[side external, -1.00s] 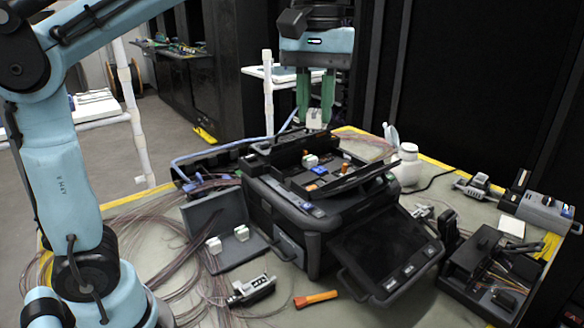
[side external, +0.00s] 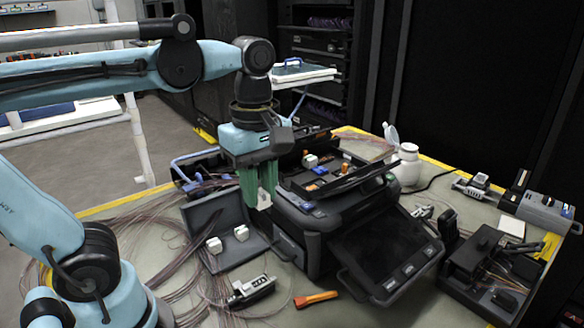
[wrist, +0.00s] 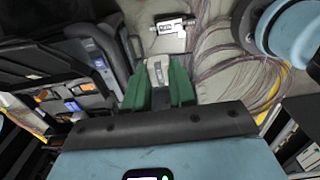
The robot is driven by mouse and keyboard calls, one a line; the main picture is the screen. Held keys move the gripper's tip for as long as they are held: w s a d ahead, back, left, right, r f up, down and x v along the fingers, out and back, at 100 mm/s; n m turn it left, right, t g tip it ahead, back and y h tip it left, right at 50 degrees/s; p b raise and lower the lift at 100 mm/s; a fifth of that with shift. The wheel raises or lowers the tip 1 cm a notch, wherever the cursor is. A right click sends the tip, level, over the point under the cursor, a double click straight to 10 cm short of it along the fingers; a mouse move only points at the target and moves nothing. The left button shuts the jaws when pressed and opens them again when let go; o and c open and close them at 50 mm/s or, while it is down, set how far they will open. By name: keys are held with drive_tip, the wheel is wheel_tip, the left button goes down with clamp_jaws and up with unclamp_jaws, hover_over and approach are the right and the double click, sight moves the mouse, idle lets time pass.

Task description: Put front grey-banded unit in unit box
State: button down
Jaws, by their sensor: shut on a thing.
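My gripper (side external: 260,190) has green fingers and is shut on a small white and grey unit (side external: 264,202), which hangs below the fingertips. In the wrist view the unit (wrist: 157,70) shows between the green fingers (wrist: 158,88). The grey unit box (side external: 217,212) lies open on the table left of the splicer. Two white units, one at left (side external: 214,245) and one at right (side external: 241,233), sit in it. The held unit is above and right of these, near the box's right side; its exact height is unclear. The fingers hide part of the band.
The black fusion splicer (side external: 310,222) with its tilted screen stands close to the right of my gripper. Another white unit (side external: 310,160) sits on top of it. Loose fibres, a small clamp tool (side external: 250,288) and an orange tool (side external: 316,298) lie in front.

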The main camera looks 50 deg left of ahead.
wheel_tip(320, 180, down, 9)
hover_over(248, 249)
wheel_tip(248, 249, down, 7)
drive_tip(key=shift+r, duration=0.2)
drive_tip(key=shift+f, duration=2.05)
drive_tip(key=shift+f, duration=0.15)
drive_tip(key=c, duration=0.9)
unclamp_jaws()
drive_tip(key=shift+c, duration=0.2)
